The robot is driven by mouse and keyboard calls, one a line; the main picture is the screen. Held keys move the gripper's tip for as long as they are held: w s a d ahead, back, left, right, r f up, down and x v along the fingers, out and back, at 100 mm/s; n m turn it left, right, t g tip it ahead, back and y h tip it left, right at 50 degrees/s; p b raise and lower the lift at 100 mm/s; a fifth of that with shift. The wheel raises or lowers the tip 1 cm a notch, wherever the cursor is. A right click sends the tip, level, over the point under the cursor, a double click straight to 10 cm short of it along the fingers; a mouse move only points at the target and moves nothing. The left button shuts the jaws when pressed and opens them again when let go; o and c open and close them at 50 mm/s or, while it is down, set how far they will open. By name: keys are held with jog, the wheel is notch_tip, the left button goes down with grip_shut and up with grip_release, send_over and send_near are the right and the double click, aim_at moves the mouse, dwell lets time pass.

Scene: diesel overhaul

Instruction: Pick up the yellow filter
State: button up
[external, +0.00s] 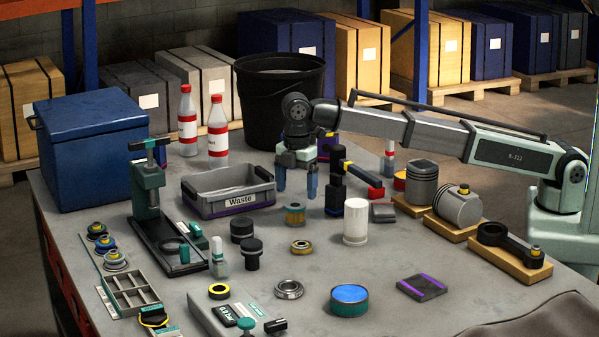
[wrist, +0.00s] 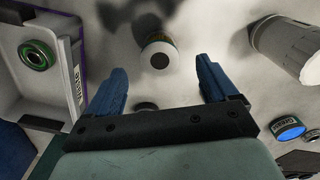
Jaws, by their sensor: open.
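The yellow filter (external: 294,214) is a short cylinder with yellow-tan and grey-green bands, standing upright on the table in the external view. In the wrist view the yellow filter (wrist: 160,38) is seen from above with a dark hole in its top, ahead of and between the fingertips. My gripper (external: 297,188) hangs fingers down above the filter's area, apart from it. In the wrist view my gripper (wrist: 160,75) has its two blue fingers spread wide with nothing between them at the tips.
A grey Waste tray (external: 229,208) is to the left; its rim (wrist: 76,55) shows in the wrist view. A white cylinder (external: 355,222) stands to the right. A black-handled tool (external: 336,190) rises close beside my fingers.

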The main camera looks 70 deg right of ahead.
aim_at(295, 205)
jog(key=shift+w+a+f, duration=0.1)
jog(key=shift+a+f, duration=0.05)
jog(key=shift+f, duration=3.6)
jog(key=c, duration=1.2)
jog(key=shift+r, duration=0.15)
